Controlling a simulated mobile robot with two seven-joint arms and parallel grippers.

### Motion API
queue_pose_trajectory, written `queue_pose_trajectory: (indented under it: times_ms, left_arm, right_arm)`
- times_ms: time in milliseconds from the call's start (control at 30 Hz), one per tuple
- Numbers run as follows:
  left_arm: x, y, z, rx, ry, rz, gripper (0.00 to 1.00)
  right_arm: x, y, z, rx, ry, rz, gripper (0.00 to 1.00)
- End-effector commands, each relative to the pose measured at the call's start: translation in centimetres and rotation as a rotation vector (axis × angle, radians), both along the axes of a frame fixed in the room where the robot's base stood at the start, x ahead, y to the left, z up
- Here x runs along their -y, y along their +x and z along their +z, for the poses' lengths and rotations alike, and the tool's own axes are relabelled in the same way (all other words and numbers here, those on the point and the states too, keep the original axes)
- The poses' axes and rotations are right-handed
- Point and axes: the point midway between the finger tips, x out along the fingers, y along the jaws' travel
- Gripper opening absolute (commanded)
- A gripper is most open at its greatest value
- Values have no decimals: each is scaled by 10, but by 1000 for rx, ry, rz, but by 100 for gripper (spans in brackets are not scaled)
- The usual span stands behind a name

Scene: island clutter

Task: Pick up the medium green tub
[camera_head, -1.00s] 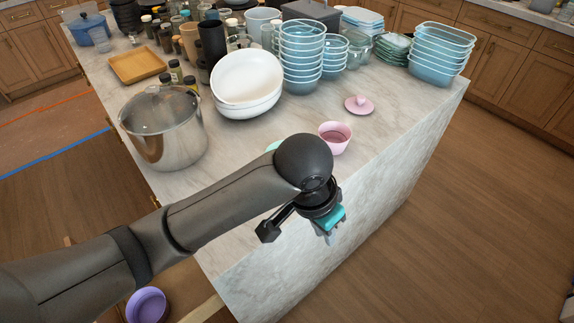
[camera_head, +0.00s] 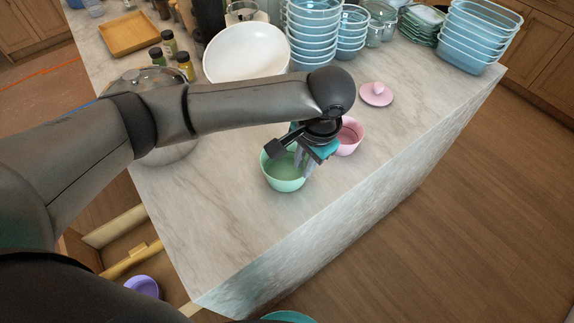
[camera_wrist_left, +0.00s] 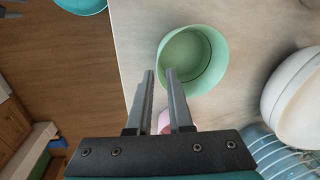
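The green tub (camera_head: 283,178) stands upright and empty-looking on the marble island top, near its front edge. It also shows in the left wrist view (camera_wrist_left: 207,84), just beyond the fingertips. My left gripper (camera_head: 303,170) hangs at the tub's right side in the head view, its fingers overlapping the rim in the picture. In the left wrist view the two fingers (camera_wrist_left: 160,72) are apart with nothing between them; the right fingertip overlaps the tub's near rim. I cannot tell if they touch. My right gripper is not in view.
A pink tub (camera_head: 349,136) stands close behind the gripper, with a pink lid (camera_head: 376,94) beyond. A white bowl (camera_head: 245,52) and stacked blue containers (camera_head: 312,38) stand farther back. A steel pot sits behind my arm. A teal object (camera_head: 288,317) shows at the bottom edge.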

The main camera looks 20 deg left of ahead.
Motion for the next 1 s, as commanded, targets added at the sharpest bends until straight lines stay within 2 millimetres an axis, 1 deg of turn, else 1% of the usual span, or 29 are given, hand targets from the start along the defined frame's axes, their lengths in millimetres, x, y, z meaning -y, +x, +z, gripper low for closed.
queue_pose_trajectory:
  times_ms: [33,100,200,367,433,600,700,800,1000]
  left_arm:
    - [-2,0,-12,-2,1,2,19]
    - [-3,2,-24,-2,1,1,19]
    - [-5,3,-35,0,0,0,19]
    - [-5,4,-44,0,-1,-1,19]
    - [-5,5,-51,-1,1,0,19]
    - [-6,7,-78,-1,1,0,19]
    - [-7,8,-89,0,1,-1,19]
    - [-8,9,-94,1,-1,-2,19]
    - [-8,9,-93,2,-1,-2,19]
  right_arm:
    - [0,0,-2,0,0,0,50]
    - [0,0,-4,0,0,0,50]
    - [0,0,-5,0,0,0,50]
    - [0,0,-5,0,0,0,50]
    - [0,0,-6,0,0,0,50]
    - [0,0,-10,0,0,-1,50]
    - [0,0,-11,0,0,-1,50]
    - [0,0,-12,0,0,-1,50]
    - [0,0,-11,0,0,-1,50]
